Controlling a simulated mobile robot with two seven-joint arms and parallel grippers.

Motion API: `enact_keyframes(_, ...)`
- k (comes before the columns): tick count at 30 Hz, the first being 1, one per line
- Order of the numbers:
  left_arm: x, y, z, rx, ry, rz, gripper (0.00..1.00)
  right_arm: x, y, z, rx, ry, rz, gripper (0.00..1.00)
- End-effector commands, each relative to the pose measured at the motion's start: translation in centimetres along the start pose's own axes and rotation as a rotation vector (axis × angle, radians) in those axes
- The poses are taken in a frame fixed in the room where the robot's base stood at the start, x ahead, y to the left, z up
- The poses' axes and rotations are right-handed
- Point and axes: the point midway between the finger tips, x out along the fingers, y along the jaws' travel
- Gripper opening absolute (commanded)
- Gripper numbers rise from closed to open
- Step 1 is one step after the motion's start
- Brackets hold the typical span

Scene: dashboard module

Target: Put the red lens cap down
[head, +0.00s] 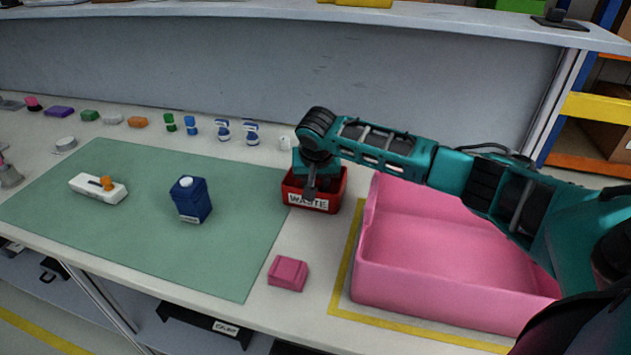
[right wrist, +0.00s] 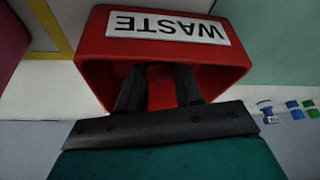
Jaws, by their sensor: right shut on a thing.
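My right gripper (head: 310,194) points down into the small red bin labelled WASTE (head: 323,203), which stands on the bench between the green mat and the pink tote. In the right wrist view, its two dark fingers (right wrist: 160,90) reach inside the bin (right wrist: 95,60). They are shut on a red thing, the red lens cap (right wrist: 160,84), which blends with the red bin walls. Its lower part is hidden, so I cannot tell whether it touches the bin floor. My left gripper is not in view.
A large pink tote (head: 440,290) stands right of the bin, under my right arm. A pink block (head: 288,273) lies in front. The green mat (head: 120,235) holds a dark blue container (head: 190,200) and a white device with an orange knob (head: 97,189). Several small items line the back.

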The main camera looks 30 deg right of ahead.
Motion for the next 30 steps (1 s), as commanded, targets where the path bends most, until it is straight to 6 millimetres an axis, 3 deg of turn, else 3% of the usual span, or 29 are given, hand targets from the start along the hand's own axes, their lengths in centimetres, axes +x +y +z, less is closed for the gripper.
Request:
enact_keyframes(15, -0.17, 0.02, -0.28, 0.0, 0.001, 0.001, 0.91, 0.75, -0.04, 0.34, 0.0, -0.001, 0.0, 0.07)
enact_keyframes(16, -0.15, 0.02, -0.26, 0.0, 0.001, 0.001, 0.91, 0.75, -0.05, 0.32, 0.0, 0.0, -0.001, 0.37)
enact_keyframes(23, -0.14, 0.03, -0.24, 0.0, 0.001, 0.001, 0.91, 0.74, -0.03, 0.31, 0.0, 0.0, 0.0, 0.59)
enact_keyframes(30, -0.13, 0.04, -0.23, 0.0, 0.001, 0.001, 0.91, 0.71, -0.02, 0.28, 0.0, 0.0, 0.0, 0.6)
